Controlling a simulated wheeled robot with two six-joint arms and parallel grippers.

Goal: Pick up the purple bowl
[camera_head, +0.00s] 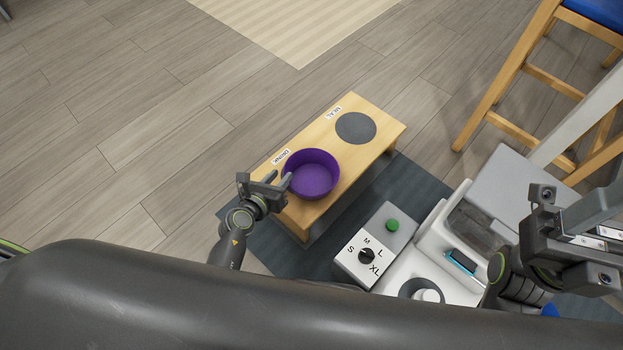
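The purple bowl (315,181) stands upright on the near half of a low wooden bench (368,163), beside a small white label. It looks empty. My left gripper (284,184) is at the bowl's left rim, with its fingers apart. One fingertip overlaps the rim in the picture; I cannot tell whether it touches. My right gripper (541,215) is at the right, above the white and grey machine, away from the bowl. Its fingers are partly hidden, and I cannot tell whether it is open.
A grey disc (356,128) lies on the bench's far half. A box with a size dial (350,262) and green button stands in front, beside the machine (445,285). A wooden stool (520,72) stands at right. The floor left of the bench is clear.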

